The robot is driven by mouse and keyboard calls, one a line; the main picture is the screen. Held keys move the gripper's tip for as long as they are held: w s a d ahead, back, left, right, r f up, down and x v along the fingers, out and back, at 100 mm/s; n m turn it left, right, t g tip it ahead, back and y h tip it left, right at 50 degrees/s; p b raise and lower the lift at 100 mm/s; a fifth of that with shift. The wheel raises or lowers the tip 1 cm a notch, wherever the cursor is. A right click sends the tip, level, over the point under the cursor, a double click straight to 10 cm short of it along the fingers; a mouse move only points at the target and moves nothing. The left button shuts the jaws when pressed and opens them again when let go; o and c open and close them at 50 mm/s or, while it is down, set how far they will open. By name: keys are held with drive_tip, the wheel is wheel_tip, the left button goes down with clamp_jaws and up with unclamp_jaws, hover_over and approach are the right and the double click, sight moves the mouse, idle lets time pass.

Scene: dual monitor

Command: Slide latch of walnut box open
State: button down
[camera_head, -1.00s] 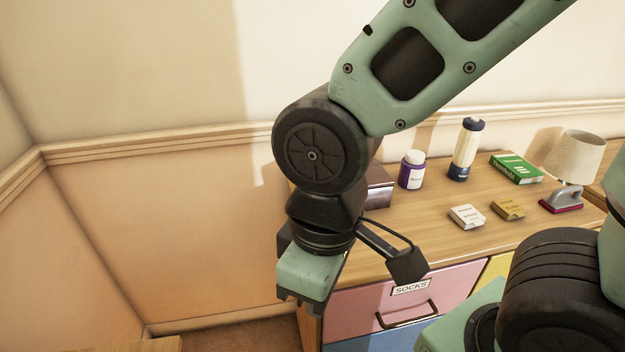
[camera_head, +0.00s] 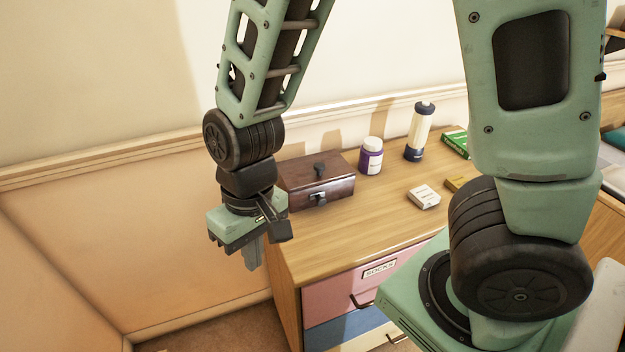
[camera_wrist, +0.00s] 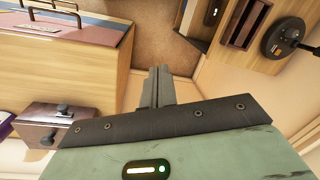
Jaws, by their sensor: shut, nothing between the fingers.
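The walnut box (camera_head: 318,181) is a dark brown box at the left end of the dresser top. It has a dark knob on its lid and a small dark latch (camera_head: 319,199) on its front face. The box also shows at the left of the wrist view (camera_wrist: 62,118), with the latch (camera_wrist: 48,137) on its face. My gripper (camera_head: 252,262) points down, left of the box and off the dresser's left end, apart from both. Its fingers are together and empty, and they show in the wrist view (camera_wrist: 157,75). Whether the latch is slid is too small to tell.
On the dresser top (camera_head: 385,215) stand a purple-and-white jar (camera_head: 370,156), a pale bottle (camera_head: 419,132), a small white box (camera_head: 424,197) and a green box (camera_head: 455,141). A pink drawer labelled socks (camera_head: 345,290) is below. The dresser's front-left top is clear.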

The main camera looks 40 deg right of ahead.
drive_tip(key=w+d+m+t+h+p, duration=0.3)
drive_tip(key=w+d+m+h+p, duration=0.3)
drive_tip(key=w+d, duration=0.7)
drive_tip(key=d+p, duration=0.1)
drive_tip(key=d, duration=0.3)
drive_tip(key=shift+w+r, duration=0.15)
drive_tip(key=shift+w, duration=0.05)
approach(319, 199)
wheel_tip(319, 199, down, 4)
drive_tip(key=w+a, duration=0.1)
drive_tip(key=w, duration=0.2)
drive_tip(key=shift+s+d+f+p, duration=0.35)
drive_tip(key=shift+s+d+f, duration=0.1)
drive_tip(key=shift+d, duration=0.25)
drive_tip(key=shift+s+d+f, duration=0.15)
drive_tip(key=shift+d+f, duration=0.45)
drive_tip(key=shift+d, duration=0.05)
